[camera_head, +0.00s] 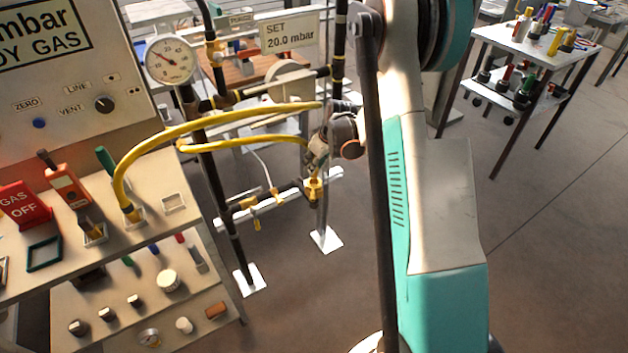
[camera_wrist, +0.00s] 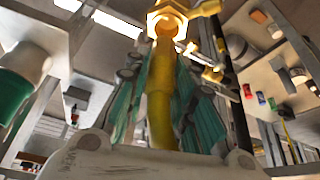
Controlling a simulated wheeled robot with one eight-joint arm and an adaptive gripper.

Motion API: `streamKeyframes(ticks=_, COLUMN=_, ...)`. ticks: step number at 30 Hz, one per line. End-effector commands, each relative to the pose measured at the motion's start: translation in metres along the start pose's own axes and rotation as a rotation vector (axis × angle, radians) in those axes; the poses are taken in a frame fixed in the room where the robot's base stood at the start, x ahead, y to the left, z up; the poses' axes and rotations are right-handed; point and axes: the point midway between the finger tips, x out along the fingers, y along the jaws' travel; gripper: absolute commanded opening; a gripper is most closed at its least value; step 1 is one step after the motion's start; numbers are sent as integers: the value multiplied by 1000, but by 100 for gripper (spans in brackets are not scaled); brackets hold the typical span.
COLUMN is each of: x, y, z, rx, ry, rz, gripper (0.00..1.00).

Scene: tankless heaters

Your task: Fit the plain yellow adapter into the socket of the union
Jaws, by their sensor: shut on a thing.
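My gripper (camera_head: 318,158) is low beside the upright pipe stand. Its teal-padded fingers close around the plain yellow adapter (camera_wrist: 160,95), which points away from the wrist in the wrist view. The brass-yellow union (camera_head: 313,188) is on the lower horizontal pipe, just below my gripper. In the wrist view the union's hexagonal body (camera_wrist: 167,18) is at the top, in line with the adapter's far end. The two appear to meet or overlap there. I cannot tell whether the adapter is inside the socket. My fingers hide most of the adapter in the head view.
Yellow hoses (camera_head: 225,115) arch between the left bench, the stand and my gripper. A round gauge (camera_head: 171,60) and a dark upright pipe (camera_head: 215,190) are left of it. The bench (camera_head: 160,225) holds tools and a red sign. Floor (camera_head: 300,310) is clear in front.

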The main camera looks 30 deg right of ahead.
Motion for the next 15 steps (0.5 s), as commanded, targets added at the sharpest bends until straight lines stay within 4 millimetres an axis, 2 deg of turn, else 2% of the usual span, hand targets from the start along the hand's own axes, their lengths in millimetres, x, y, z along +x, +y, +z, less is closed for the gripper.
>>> streamKeyframes(ticks=1, x=11, y=0, z=4, rx=0, ry=0, rz=0, gripper=0)
streamKeyframes(ticks=7, x=26, y=0, z=11, rx=0, ry=0, rz=0, gripper=0)
streamKeyframes(ticks=12, x=48, y=0, z=20, rx=0, ry=0, rz=0, gripper=0)
streamKeyframes(ticks=15, x=52, y=0, z=21, rx=0, ry=0, rz=0, gripper=0)
